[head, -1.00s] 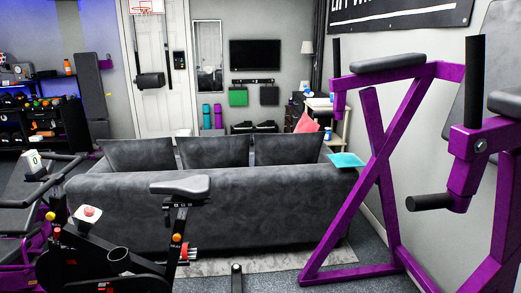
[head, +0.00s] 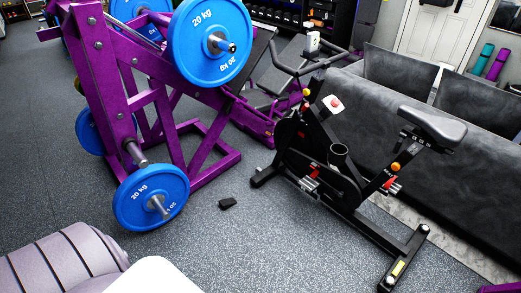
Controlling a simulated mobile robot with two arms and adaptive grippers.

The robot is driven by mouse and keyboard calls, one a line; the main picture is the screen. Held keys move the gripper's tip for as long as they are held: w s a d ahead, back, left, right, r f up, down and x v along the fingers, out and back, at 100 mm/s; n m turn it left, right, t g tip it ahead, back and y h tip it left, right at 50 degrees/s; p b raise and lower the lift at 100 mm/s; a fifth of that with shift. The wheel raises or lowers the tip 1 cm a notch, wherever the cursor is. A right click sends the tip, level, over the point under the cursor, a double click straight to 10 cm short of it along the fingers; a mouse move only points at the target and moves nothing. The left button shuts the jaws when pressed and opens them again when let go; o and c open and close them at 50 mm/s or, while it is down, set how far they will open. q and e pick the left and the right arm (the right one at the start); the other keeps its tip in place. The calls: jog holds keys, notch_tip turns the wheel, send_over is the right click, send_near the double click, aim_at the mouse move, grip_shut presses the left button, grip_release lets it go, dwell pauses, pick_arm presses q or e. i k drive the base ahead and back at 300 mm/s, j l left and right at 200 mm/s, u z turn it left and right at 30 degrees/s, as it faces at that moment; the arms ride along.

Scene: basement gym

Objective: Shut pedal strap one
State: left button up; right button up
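A black exercise bike (head: 335,180) stands upright on the floor right of the middle in the head view. Its grey saddle (head: 433,125) is at the right and a cup-like holder (head: 340,153) is on the frame. A red-and-black part (head: 310,183), which looks like a pedal, shows low on the near side. Another red-and-black part (head: 391,185) shows below the saddle. The pedal straps are too small to tell whether open or shut. Neither of my grippers is in view.
A purple weight machine with blue 20 kg plates (head: 152,197) stands at the left. A small black object (head: 228,203) lies on the floor. A dark grey sofa (head: 385,95) is close behind the bike. A grey striped padded thing (head: 65,262) is at bottom left. Floor before the bike is clear.

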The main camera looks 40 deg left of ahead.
aim_at(314, 165)
jog(key=u, duration=0.7)
jog(key=i+j+z, duration=0.1)
jog(key=i+z, duration=0.25)
jog(key=i, duration=0.15)
jog(key=i+j+z, duration=0.3)
jog(key=i, duration=0.2)
